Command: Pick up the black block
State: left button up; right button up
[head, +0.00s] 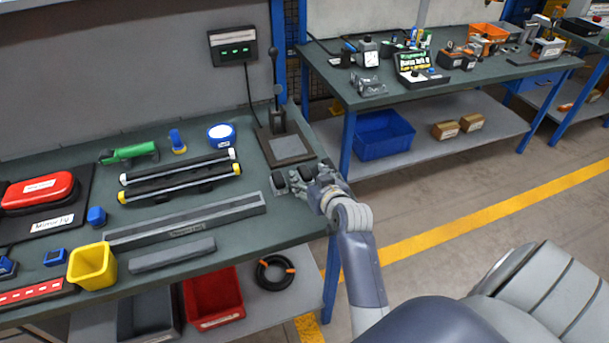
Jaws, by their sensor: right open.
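My right gripper (292,179) is open over the right end of the near bench, close to its edge, with its fingers pointing left. Dark shapes at its fingertips may be finger pads; I cannot tell whether a small black block is among them. A plain dark grey bar-shaped block (173,254) lies at the bench's front, left of and nearer than the gripper. Behind it lies a longer grey labelled channel (185,222). I cannot tell for certain which thing is the black block. My left gripper is out of view.
A lever stand on a plate (289,148) stands just behind the gripper. Two black bars (180,180), a yellow cup (92,266) and a red case (38,192) are on the near bench (240,235). Another bench (400,95) is at the back right.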

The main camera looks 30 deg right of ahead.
aim_at(305, 170)
jog(key=x, duration=0.3)
jog(key=p+x, duration=0.1)
jog(key=shift+w+d+r, duration=0.1)
jog(key=shift+w+d, duration=0.05)
jog(key=shift+d, duration=0.15)
jog(key=shift+w, duration=0.3)
jog(key=shift+w+f, duration=0.1)
jog(key=shift+f, duration=0.1)
jog(key=shift+c, duration=0.6)
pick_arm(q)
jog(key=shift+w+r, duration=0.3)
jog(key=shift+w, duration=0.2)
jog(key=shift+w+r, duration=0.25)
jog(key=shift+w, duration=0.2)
pick_arm(e)
jog(key=shift+r, duration=0.1)
grip_shut()
